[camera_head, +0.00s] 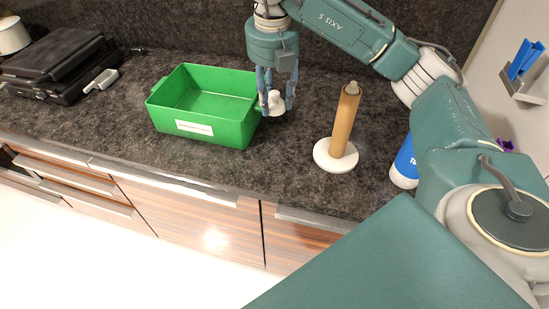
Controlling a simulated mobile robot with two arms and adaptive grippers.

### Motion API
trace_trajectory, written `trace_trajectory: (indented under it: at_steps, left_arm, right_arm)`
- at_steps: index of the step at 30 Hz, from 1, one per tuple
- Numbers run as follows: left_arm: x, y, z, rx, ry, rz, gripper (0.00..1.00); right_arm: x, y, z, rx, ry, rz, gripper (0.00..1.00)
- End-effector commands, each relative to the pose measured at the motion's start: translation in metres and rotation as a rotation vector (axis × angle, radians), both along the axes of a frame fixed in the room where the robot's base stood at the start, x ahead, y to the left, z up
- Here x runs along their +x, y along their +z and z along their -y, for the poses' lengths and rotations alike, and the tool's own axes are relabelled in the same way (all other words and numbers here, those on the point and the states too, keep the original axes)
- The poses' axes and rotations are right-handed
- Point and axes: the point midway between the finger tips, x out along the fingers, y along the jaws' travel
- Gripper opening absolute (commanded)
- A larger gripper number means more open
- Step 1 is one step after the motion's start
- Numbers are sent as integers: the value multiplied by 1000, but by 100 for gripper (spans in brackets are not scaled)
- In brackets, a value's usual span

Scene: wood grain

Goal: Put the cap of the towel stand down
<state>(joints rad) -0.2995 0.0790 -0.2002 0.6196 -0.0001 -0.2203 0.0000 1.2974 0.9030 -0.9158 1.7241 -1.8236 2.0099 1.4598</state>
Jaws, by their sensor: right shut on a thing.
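The towel stand (344,125) stands upright on the counter, a tan post on a round white base, with a small grey tip bare at the top. My right gripper (274,103) is to the left of the stand, beside the right end of the green bin. It points down and is shut on the white cap (275,106), which shows between its fingers. I cannot tell whether the cap touches the counter. My left gripper does not show.
A green bin (230,133) with a white label sits left of the gripper. A black grill (55,65) is at the far left. A blue and white container (405,165) stands right of the stand, partly behind my arm. Dark counter is clear between bin and stand.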

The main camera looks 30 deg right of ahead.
Motion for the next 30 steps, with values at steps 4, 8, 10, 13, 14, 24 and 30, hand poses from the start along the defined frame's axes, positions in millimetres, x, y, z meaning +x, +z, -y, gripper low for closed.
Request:
trace_trajectory:
  at_steps: [4, 8, 10, 13, 14, 24, 30]
  left_arm:
    - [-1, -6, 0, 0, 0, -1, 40]
    - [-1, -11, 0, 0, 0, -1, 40]
    - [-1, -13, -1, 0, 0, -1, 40]
    - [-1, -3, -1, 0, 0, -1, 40]
    - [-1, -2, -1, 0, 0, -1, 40]
    - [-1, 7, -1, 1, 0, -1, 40]
    - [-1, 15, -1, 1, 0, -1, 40]
  right_arm:
    - [-2, -35, -1, 2, -3, -9, 7]
    - [-2, -68, -2, 4, 0, -10, 7]
    - [-3, -86, -2, 4, 0, -10, 7]
    - [-3, -107, 0, -1, -3, -10, 7]
    - [-3, -113, 0, 1, -3, -9, 7]
    - [-1, -156, 0, 1, -1, -5, 7]
    - [-2, -185, 0, 0, -2, -5, 7]
